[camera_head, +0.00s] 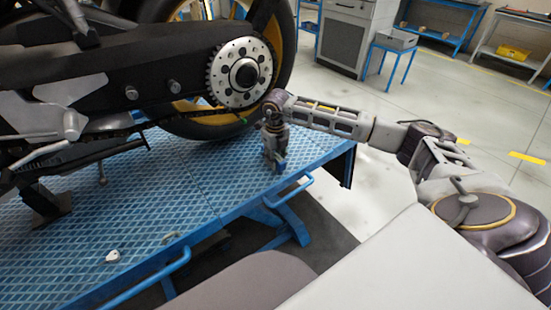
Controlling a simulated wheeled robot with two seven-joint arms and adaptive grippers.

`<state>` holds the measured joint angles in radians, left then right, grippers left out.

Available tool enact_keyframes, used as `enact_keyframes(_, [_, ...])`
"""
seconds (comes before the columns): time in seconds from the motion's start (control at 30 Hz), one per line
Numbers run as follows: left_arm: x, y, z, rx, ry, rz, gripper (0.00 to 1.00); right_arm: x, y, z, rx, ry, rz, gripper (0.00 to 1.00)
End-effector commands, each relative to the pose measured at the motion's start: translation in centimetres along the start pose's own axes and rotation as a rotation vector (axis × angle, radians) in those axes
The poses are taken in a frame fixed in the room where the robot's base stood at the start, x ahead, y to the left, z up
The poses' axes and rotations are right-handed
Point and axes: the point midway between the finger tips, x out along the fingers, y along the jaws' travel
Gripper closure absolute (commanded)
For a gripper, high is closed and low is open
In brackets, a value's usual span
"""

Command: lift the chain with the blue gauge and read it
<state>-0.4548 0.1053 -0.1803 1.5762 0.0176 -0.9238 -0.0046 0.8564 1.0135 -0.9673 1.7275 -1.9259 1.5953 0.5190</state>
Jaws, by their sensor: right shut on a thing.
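The motorcycle's chain (140,127) runs dark and thin along the underside of the swingarm to the silver rear sprocket (240,73). My right gripper (277,160) points down just right of the rear wheel, low over the blue platform. It is shut on the blue gauge (281,167), of which only a small blue part shows at the fingertips. The gauge's face and reading cannot be made out. The gauge appears apart from the chain. My left gripper is not in view.
The motorcycle stands on the blue diamond-plate lift platform (190,210), which has blue rails along its front edge. A small white object (112,256) lies at the platform's front left. A grey cabinet (345,35) and blue stool (392,55) stand behind on open floor.

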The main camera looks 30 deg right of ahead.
Motion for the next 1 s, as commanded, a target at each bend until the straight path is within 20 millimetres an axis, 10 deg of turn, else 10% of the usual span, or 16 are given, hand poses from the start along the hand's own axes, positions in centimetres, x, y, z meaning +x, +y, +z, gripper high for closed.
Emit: enact_keyframes(1.0, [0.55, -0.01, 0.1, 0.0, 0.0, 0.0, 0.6, 0.95, 0.0, 0.0, 0.0, 0.0, 0.0, 1.0])
